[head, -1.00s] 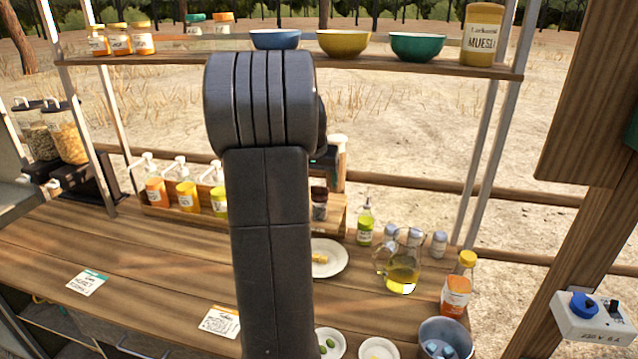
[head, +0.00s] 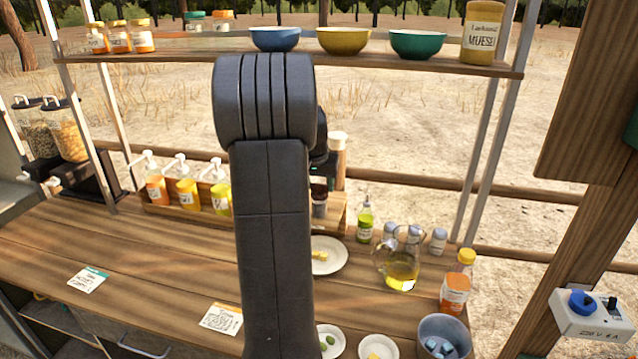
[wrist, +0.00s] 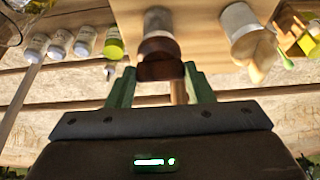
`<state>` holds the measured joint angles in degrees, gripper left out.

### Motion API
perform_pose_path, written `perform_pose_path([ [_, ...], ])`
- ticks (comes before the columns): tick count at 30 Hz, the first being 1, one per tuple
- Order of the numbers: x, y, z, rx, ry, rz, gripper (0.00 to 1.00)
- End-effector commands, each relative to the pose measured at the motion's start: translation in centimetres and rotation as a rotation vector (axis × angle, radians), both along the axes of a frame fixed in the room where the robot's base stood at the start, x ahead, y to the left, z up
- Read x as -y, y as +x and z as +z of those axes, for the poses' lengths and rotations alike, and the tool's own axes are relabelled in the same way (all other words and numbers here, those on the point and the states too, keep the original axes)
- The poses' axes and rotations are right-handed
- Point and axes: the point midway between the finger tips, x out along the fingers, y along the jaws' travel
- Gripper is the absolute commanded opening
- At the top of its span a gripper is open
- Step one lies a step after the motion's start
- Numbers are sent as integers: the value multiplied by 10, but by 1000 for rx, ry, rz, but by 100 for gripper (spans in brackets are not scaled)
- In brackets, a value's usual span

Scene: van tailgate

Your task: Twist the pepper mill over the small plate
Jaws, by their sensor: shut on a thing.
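The pepper mill (wrist: 158,48) has a dark brown wooden top and a clear body with dark contents. It stands upright on the wooden riser, and in the head view its lower part (head: 319,206) shows beside my arm. My gripper (wrist: 160,78) is shut on its brown top, with one green finger on each side. In the head view my gripper is mostly hidden behind my arm. A plate with yellow pieces (head: 335,267) lies in front of the riser. Two smaller plates, one with olives (head: 339,350) and one with something yellow (head: 389,350), lie at the front edge.
A glass oil jug (head: 400,270), a green-labelled bottle (head: 365,222), an orange bottle (head: 456,285) and a grey bucket (head: 445,335) stand on the right.

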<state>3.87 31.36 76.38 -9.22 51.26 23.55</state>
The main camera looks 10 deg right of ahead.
Motion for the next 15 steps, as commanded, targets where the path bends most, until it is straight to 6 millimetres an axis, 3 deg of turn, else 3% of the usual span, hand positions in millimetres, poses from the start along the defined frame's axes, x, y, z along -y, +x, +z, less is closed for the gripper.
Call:
perform_pose_path([
  [8, -1, 1, -1, 1, -1, -82, 24],
  [15, -2, 2, -2, 2, -1, -264, 24],
])
